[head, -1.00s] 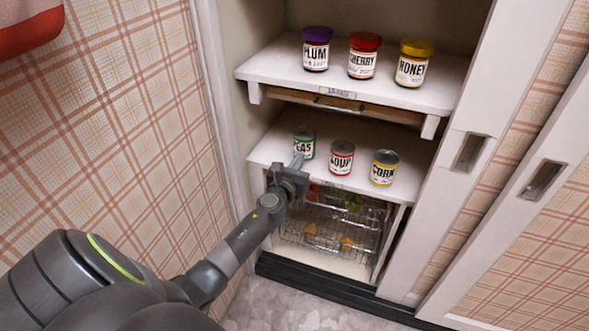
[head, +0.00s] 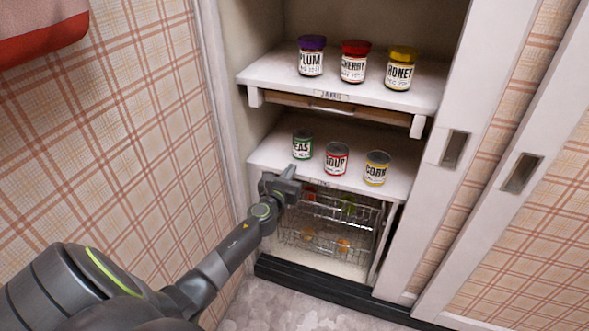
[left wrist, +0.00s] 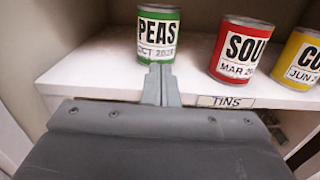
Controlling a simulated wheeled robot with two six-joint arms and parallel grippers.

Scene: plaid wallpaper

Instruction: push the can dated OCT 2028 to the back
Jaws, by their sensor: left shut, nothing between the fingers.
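The green PEAS can (head: 302,146) stands upright at the left of the lower shelf (head: 262,156). In the left wrist view the PEAS can (left wrist: 158,33) reads OCT and a year that looks like 2028. The red SOUP can (head: 336,159) stands to its right, marked MAR in the left wrist view. The yellow CORN can (head: 377,168) is farther right, marked JUN. My left gripper (head: 291,171) is shut and empty at the shelf's front edge. Its fingertips (left wrist: 160,70) point at the PEAS can's lower front; I cannot tell whether they touch it. My right gripper is not in view.
A TINS label (left wrist: 225,101) is on the shelf's front edge. Above, a shelf (head: 270,75) holds PLUM, CHERRY and HONEY jars. A wire basket (head: 325,232) is below. The cupboard's left wall is close to the PEAS can. Sliding doors (head: 470,130) stand at the right.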

